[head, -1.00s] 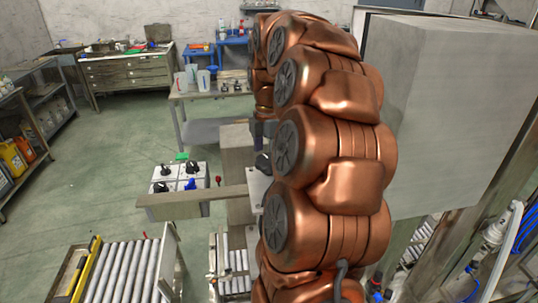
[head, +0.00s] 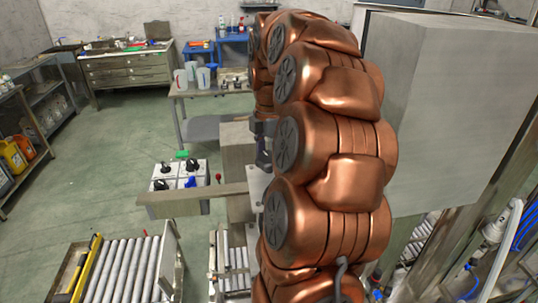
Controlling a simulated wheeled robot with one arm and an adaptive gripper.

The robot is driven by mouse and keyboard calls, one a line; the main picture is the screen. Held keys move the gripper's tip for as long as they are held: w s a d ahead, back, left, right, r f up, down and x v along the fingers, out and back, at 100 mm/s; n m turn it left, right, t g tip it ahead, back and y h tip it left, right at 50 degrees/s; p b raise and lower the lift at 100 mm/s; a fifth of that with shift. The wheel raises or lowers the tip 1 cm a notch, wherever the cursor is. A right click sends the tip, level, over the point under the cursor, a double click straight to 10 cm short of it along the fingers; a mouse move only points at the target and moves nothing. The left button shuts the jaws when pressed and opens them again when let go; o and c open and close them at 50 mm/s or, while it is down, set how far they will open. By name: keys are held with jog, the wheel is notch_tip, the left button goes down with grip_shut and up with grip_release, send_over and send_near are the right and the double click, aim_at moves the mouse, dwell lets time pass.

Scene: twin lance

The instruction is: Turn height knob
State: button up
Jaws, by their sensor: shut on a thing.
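My gripper (head: 264,156) shows only in part, as dark grey pieces at the left edge of my copper arm. It points down over a light metal plate (head: 257,186) and is shut on the black knob that sits there. The knob is now hidden by the gripper and arm, and I cannot read its turn angle. Whether it is the height knob is not marked in view. A separate white control panel (head: 178,178) to the left carries black knobs (head: 193,167), a blue knob (head: 191,182) and a green part (head: 182,155).
A beam (head: 190,196) runs in front of the panel, with a red-tipped lever (head: 218,178) beside it. A roller conveyor (head: 125,270) lies at the lower left. A large grey box (head: 450,110) stands right of my arm. The green floor at left is open.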

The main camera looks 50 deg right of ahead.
jog(key=shift+f+m+b, duration=0.2)
jog(key=shift+m+b, duration=0.2)
jog(key=shift+b, duration=0.2)
